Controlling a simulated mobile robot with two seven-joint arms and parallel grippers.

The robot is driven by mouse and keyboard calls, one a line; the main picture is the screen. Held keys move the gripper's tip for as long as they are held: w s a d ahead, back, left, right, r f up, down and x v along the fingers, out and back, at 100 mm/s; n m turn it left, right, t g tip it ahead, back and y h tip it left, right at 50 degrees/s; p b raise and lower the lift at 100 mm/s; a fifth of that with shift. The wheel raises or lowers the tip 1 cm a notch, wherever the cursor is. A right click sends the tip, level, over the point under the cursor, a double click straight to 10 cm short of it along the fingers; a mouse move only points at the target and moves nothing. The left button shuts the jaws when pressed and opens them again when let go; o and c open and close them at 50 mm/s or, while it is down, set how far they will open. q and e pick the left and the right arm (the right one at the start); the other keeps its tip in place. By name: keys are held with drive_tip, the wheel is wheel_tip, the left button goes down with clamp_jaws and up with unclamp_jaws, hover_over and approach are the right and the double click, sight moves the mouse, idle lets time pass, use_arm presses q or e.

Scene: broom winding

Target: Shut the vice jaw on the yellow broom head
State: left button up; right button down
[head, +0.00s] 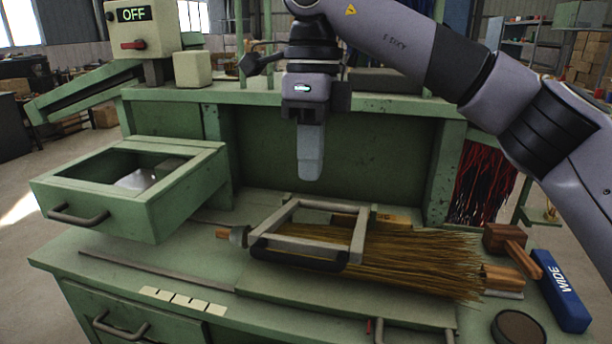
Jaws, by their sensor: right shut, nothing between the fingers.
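The yellow broom head (425,262) lies on the green bench, its straw fanning out to the right. A grey rectangular frame with a dark front handle, seemingly the vice jaw (357,240), sits over the left part of the straw. I cannot tell how tightly it presses on the straw. A short wooden stub with a metal collar (238,235) shows left of the frame. My right gripper (311,168) points down, shut and empty, above and behind the frame and apart from it. My left gripper is not in view.
An open green drawer (190,185) juts out at the left. A wooden mallet (508,243), a blue "WIDE" block (562,290) and a dark round puck (518,327) lie at the right. A control box reading "OFF" (150,30) stands at the back left.

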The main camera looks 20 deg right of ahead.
drive_tip(key=f, duration=0.7)
drive_tip(key=s+f, duration=0.1)
drive_tip(key=f, duration=0.3)
drive_tip(key=shift+a+p, duration=0.3)
drive_tip(key=shift+p, duration=0.05)
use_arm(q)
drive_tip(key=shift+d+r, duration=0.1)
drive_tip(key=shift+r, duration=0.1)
use_arm(e)
drive_tip(key=shift+f, duration=0.65)
